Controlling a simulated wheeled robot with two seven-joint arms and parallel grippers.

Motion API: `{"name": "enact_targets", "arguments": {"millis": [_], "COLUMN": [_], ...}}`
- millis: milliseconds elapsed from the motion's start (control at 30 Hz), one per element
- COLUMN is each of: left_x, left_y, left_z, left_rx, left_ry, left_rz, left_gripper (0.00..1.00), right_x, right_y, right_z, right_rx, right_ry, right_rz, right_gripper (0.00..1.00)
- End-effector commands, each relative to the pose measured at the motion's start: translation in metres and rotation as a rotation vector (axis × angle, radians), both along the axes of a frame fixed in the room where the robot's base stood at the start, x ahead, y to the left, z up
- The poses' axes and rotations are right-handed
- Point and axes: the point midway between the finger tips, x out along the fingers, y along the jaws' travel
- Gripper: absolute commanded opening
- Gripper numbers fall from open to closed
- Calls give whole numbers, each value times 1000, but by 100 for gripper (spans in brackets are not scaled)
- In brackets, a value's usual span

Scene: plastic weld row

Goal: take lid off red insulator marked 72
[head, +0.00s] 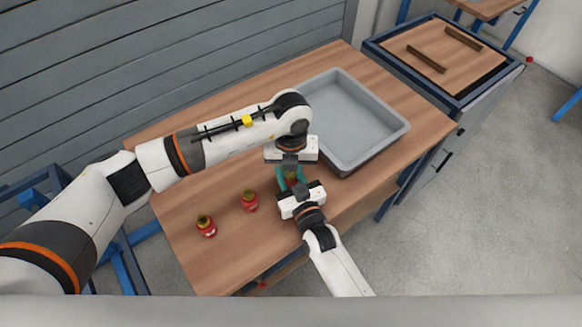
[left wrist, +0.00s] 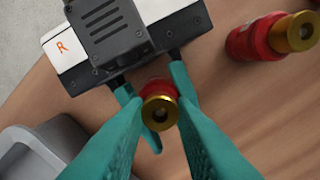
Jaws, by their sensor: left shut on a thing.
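A red insulator (left wrist: 154,86) with a gold lid (left wrist: 160,112) stands between my two grippers; its marking is not readable. My left gripper (left wrist: 160,118) is shut on the gold lid, with a teal finger on each side, seen from above in the left wrist view. My right gripper (head: 291,180), labelled R in the left wrist view, reaches in from the front, its fingers on both sides of the red body, apparently shut on it. In the head view, my left gripper (head: 290,172) and the fingers largely hide this insulator. The lid still sits over the body.
Two more red insulators with gold tops, a nearer one (head: 206,226) and another (head: 250,201), stand to the left on the wooden table (head: 190,256). A large grey tray (head: 345,115) lies behind and right. Bare tabletop lies around the two insulators.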

Motion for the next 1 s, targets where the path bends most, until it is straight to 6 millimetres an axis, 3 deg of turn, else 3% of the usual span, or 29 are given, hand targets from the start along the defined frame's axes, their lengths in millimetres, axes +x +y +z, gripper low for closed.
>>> {"name": "enact_targets", "arguments": {"millis": [200, 400, 600, 867, 900, 1000], "left_x": [0, 0, 0, 0, 0, 0], "left_y": [0, 0, 0, 0, 0, 0], "left_z": [0, 0, 1, 1, 1, 1], "left_rx": [-1, 0, 0, 0, 0, 0], "left_ry": [1, 1, -1, -1, -1, -1], "left_rz": [538, 950, 1108, 1111, 1111, 1110], "left_gripper": [0, 0, 0, 0, 28, 44], "right_x": [0, 0, 0, 0, 0, 0], "right_y": [0, 0, 0, 0, 0, 0], "right_z": [-1, -1, -1, -1, -1, -1], "right_rx": [-1, -1, -1, -1, -1, -1], "right_ry": [3, 3, 3, 3, 3, 3], "right_rz": [0, 0, 0, 0, 0, 0], "right_gripper": [0, 0, 0, 0, 0, 0]}}
